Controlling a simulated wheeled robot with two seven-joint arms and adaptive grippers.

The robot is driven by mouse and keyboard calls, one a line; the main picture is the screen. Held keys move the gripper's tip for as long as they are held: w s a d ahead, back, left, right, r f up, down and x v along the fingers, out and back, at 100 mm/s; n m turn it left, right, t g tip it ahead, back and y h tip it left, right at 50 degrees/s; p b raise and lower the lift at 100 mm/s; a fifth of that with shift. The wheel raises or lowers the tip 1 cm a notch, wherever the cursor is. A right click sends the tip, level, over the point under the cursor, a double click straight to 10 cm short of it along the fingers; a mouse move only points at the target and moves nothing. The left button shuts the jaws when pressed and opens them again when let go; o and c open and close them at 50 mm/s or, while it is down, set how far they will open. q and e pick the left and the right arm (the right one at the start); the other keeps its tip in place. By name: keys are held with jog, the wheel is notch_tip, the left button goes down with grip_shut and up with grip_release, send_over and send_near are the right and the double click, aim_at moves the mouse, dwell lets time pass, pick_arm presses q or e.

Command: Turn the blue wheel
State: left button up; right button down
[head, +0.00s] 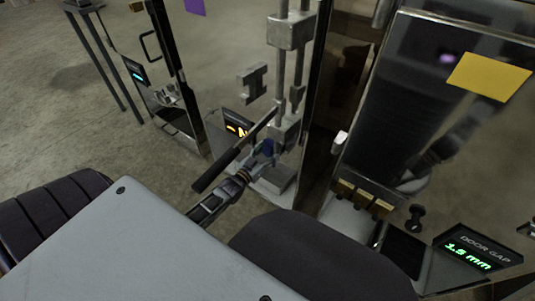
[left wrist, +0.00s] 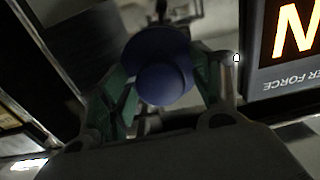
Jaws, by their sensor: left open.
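The blue wheel (head: 268,147) shows as a small dark blue patch low on the metal press-like stand, partly hidden by my left gripper and a dark-handled lever. In the left wrist view the blue wheel (left wrist: 163,68) is large, round and stepped, with a raised hub facing the camera. My left gripper (head: 262,158) is open at the wheel. In the left wrist view its green-sided fingers (left wrist: 165,85) stand on either side of the wheel; I cannot tell whether they touch it. My right gripper is not in view.
The lever with a long dark handle (head: 222,170) slants just above my left forearm. A display with orange letters (head: 237,130) stands close by; it also shows in the wrist view (left wrist: 296,45). A glass-fronted cabinet (head: 430,100) and a green "DOOR GAP" display (head: 468,256) are at right.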

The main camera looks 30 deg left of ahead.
pick_arm(q)
jog(key=c, duration=1.1)
jog(key=shift+o, duration=0.2)
